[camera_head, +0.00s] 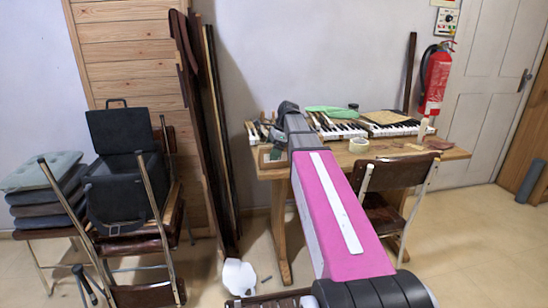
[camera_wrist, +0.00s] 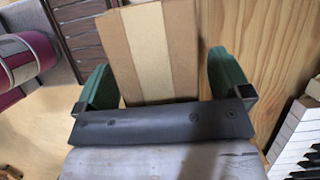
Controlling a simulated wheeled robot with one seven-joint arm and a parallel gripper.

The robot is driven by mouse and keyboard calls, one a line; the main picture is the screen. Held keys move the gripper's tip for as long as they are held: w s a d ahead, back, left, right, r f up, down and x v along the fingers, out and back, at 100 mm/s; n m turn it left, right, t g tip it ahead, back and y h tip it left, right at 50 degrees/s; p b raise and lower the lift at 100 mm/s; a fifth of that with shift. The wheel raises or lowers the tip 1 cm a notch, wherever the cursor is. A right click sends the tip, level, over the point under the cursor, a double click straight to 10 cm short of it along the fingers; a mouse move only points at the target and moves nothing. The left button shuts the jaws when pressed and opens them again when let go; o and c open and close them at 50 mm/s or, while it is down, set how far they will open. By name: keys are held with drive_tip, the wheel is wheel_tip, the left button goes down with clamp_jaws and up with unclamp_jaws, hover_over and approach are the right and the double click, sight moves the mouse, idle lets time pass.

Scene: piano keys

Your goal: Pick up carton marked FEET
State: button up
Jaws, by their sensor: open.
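A tan carton (camera_wrist: 181,45) with a paler lengthwise stripe shows in the wrist view, between the two green fingers of my gripper (camera_wrist: 160,66). The fingers stand apart, one on each side of it, and the gripper is open. I cannot tell whether either finger touches. No FEET marking can be read on the visible face. The carton's lower end is hidden behind the dark gripper body. In the head view my arm hides much of this spot.
The wooden table (camera_head: 455,154) carries piano keyboards (camera_head: 392,128), a green cloth (camera_head: 330,111) and a tape roll (camera_head: 359,145). Piano keys (camera_wrist: 298,136) lie close on the right in the wrist view. A chair (camera_head: 398,174) stands in front of the table; stacked chairs (camera_head: 165,235) stand left.

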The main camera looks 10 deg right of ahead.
drive_tip(key=shift+f, duration=0.25)
idle(0.4)
drive_tip(key=c, duration=1.1)
